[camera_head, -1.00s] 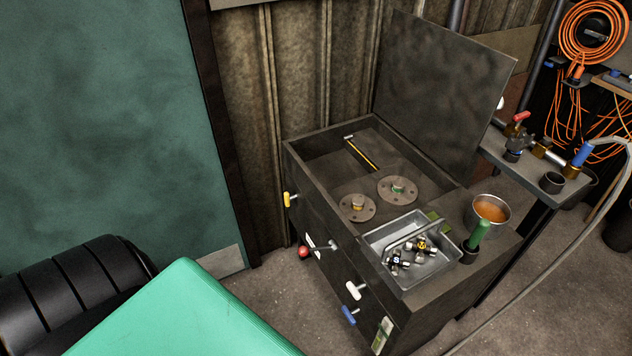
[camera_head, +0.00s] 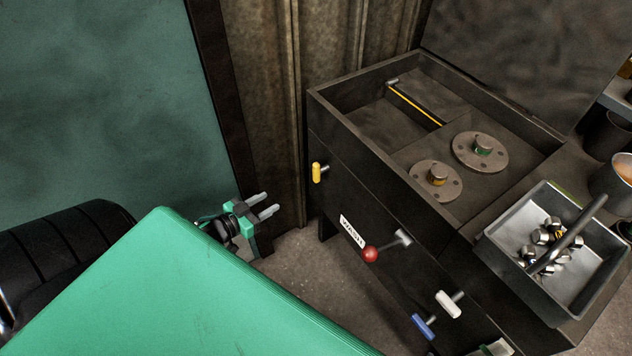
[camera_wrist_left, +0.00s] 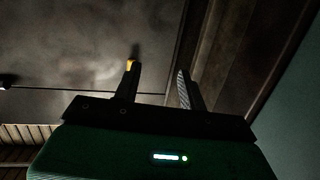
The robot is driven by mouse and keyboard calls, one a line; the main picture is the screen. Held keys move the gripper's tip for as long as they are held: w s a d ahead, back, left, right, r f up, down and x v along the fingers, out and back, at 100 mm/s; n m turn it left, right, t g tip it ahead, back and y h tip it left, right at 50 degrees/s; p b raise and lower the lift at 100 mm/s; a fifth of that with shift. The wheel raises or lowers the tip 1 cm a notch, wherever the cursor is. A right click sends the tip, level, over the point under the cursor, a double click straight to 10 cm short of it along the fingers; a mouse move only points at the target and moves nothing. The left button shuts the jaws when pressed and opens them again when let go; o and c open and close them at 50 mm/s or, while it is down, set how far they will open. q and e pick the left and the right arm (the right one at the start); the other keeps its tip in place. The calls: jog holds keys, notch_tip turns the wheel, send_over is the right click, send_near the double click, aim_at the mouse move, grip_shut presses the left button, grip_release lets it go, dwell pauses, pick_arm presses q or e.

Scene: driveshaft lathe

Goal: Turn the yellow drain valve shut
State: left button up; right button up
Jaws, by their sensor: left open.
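The yellow drain valve handle (camera_head: 317,172) stands upright on the front wall of the dark washer cabinet (camera_head: 335,200), near its left end. My left gripper (camera_head: 270,204) is open and empty to the left of the valve and a little lower, its two grey fingers pointing toward the cabinet. It is apart from the valve in the head view. In the left wrist view a small yellow patch of the valve (camera_wrist_left: 131,64) shows at the tip of the left finger, partly hidden by it. My right gripper is in neither view.
A red ball lever (camera_head: 370,254) by the WASH label, a white handle (camera_head: 448,304) and a blue handle (camera_head: 423,325) stick out farther along the front. A grey tray (camera_head: 497,252) of metal parts sits on top. A corrugated wall (camera_head: 270,110) stands behind the gripper.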

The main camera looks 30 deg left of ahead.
aim_at(313, 173)
pick_arm(q)
jog(key=w+d+r+m+t+h+b, duration=0.1)
jog(key=w+d+r+m+h+b, duration=0.1)
jog(key=d+r+h+b, duration=0.3)
jog(key=shift+y, duration=0.8)
jog(key=x, duration=0.4)
jog(key=r+x, duration=0.1)
jog(key=x, duration=0.3)
jog(key=a+x, duration=0.1)
jog(key=x, duration=0.3)
jog(key=shift+w+r, duration=0.25)
jog(key=shift+w, duration=0.25)
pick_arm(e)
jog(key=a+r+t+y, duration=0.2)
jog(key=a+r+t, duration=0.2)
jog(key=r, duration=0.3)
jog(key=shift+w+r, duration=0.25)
pick_arm(q)
grip_shut()
